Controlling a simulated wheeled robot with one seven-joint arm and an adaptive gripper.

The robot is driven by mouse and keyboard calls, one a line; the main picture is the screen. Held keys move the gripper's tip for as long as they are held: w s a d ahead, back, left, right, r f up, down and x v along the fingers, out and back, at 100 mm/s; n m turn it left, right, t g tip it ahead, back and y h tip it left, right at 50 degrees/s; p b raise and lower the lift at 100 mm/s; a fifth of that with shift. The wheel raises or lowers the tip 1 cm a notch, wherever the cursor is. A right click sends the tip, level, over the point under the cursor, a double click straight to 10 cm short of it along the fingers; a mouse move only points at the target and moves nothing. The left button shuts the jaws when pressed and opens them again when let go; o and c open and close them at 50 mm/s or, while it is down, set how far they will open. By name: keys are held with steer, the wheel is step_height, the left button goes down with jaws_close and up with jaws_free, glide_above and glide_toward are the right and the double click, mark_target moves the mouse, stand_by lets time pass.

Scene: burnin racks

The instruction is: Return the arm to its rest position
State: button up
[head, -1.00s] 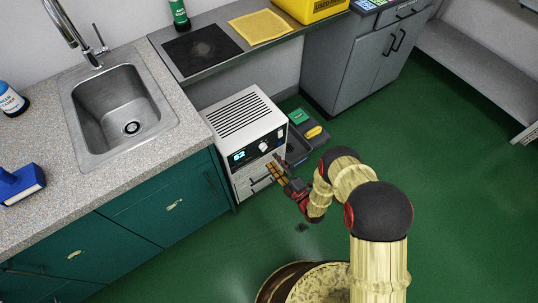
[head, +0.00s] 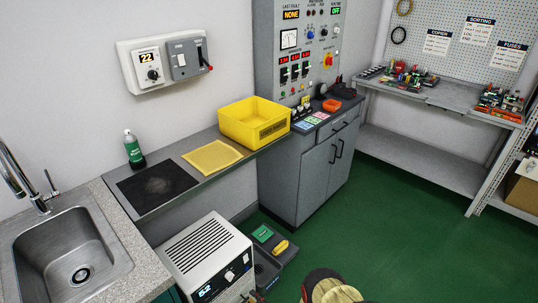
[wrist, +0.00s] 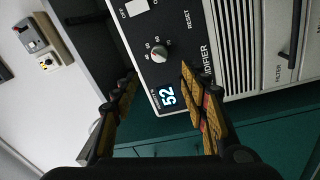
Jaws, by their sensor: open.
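My gripper (wrist: 160,112) is open and empty in the wrist view, its two fingers spread in front of a white dehumidifier. The dehumidifier (head: 205,252) stands low between the sink counter and the grey cabinet, with a vented top and a display reading 52. Its black control panel (wrist: 150,50) with a round knob (wrist: 160,52) shows sideways in the wrist view. I cannot tell whether a finger touches the panel. In the head view only a yellowish part of my arm shows at the bottom edge; the gripper is mostly out of sight there.
A steel sink (head: 75,255) is at the left. A grey cabinet (head: 305,180) stands beyond. The green floor (head: 400,220) at right is clear.

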steer(key=s+d+f+m+g+h, duration=0.2)
steer(key=d+f+m+g+h, duration=0.25)
steer(key=f, duration=0.35)
steer(key=s+d+f+m+g+h, duration=0.3)
steer(key=d+f+m+h, duration=0.15)
steer(key=f, duration=0.45)
steer(key=d+r+m+g+h+p, duration=0.15)
steer(key=d+r+m+h, duration=0.35)
steer(key=r, duration=0.6)
steer(key=d+r+m+g+h, duration=0.1)
steer(key=d+r+m+g, duration=0.15)
steer(key=d+r, duration=0.65)
steer(key=s+d+r+m+t+p, duration=0.1)
steer(key=s+r, duration=0.5)
steer(key=r, duration=1.2)
steer(key=s+d+r+m+t+p, duration=0.1)
steer(key=s+r+m, duration=0.3)
steer(key=r, duration=1.4)
steer(key=s+d+r+m+t+p, duration=0.2)
steer(key=s+r, duration=0.5)
steer(key=r, duration=1.1)
steer(key=shift+s+d+r+m+t+y, duration=0.35)
steer(key=shift+m+t, duration=0.2)
steer(key=shift+m, duration=0.1)
